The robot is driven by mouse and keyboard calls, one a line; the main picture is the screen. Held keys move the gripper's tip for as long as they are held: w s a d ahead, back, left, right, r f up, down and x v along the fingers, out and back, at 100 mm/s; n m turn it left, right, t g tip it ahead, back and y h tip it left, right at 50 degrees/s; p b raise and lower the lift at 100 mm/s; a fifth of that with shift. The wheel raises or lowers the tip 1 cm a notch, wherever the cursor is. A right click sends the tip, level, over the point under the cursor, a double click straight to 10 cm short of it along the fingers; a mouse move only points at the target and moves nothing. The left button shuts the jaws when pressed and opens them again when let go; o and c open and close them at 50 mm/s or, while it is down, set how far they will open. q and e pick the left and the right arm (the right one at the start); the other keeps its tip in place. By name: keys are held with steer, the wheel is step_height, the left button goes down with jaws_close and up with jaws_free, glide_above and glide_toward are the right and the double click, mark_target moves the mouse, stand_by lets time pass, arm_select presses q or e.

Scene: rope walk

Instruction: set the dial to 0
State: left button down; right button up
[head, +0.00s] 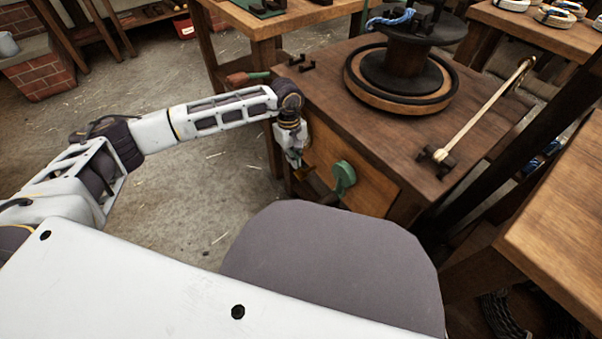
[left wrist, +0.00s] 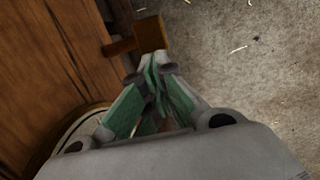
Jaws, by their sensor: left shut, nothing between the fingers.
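The green dial (head: 344,178) sits on the wooden front panel of the bench in the head view. Its marks are too small to read there. In the left wrist view, part of a round pale-rimmed disc (left wrist: 72,132) shows at the lower left, partly covered by my gripper; I cannot tell whether it belongs to the dial. My left gripper (head: 297,163) hangs in front of the panel, left of the dial and apart from it. Its green-padded fingers (left wrist: 155,62) are shut with nothing between them. My right gripper is in neither view.
A wooden block on a short bar (left wrist: 150,36) sticks out from the panel close beyond my left fingertips. The bench top (head: 330,95) carries a black spool on a round base (head: 400,85). Open floor (head: 215,195) lies left of the bench.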

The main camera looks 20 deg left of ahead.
arm_select(q)
step_height(320, 180, up, 10)
steer(key=shift+w+a, duration=0.3)
steer(key=shift+a, duration=0.1)
steer(key=shift+f, duration=0.1)
stand_by(0.9)
